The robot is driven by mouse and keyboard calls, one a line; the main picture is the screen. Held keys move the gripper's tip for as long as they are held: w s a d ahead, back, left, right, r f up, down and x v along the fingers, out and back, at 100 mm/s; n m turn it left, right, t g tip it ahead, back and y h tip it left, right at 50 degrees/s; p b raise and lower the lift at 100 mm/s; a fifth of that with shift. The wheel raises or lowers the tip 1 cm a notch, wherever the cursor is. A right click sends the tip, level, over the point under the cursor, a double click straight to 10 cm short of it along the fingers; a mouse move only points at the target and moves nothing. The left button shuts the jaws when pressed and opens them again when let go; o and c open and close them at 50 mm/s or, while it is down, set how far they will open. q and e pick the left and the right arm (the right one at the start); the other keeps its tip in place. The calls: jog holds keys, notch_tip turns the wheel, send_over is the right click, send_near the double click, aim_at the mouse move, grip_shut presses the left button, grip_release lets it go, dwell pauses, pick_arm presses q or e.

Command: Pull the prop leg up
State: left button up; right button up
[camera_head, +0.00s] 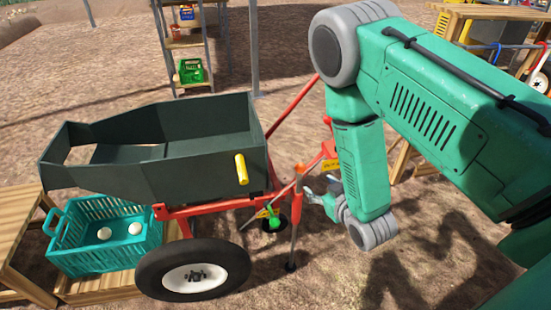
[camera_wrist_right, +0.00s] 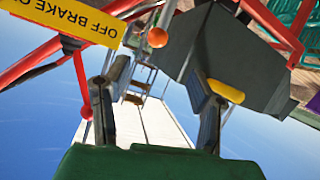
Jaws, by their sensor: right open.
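The prop leg (camera_head: 294,228) appears to be the thin upright rod under the front of the red cart frame (camera_head: 215,206), its dark foot on the soil. My right gripper (camera_head: 317,196) is close to the right of the rod's upper part in the head view, partly hidden by my green arm. In the right wrist view my right gripper (camera_wrist_right: 155,92) has its two fingers wide apart with nothing held between them. An orange ball knob (camera_wrist_right: 157,37) shows beyond the fingertips. A red rod with a ball end (camera_wrist_right: 86,112) is beside the left finger. My left gripper is out of view.
The dark green hopper (camera_head: 165,150) sits on the frame above a black wheel (camera_head: 193,270). A teal crate (camera_head: 105,250) with pale onions stands on wood at the left. A yellow brake label (camera_wrist_right: 75,20) is close to my gripper. Shelves stand behind.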

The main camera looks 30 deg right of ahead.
aim_at(302, 170)
jog(key=b+x, duration=0.2)
jog(key=x, duration=1)
jog(key=shift+w+d, duration=0.1)
jog(key=shift+w, duration=0.2)
jog(key=shift+w+d+f, duration=0.2)
jog(key=shift+w, duration=0.4)
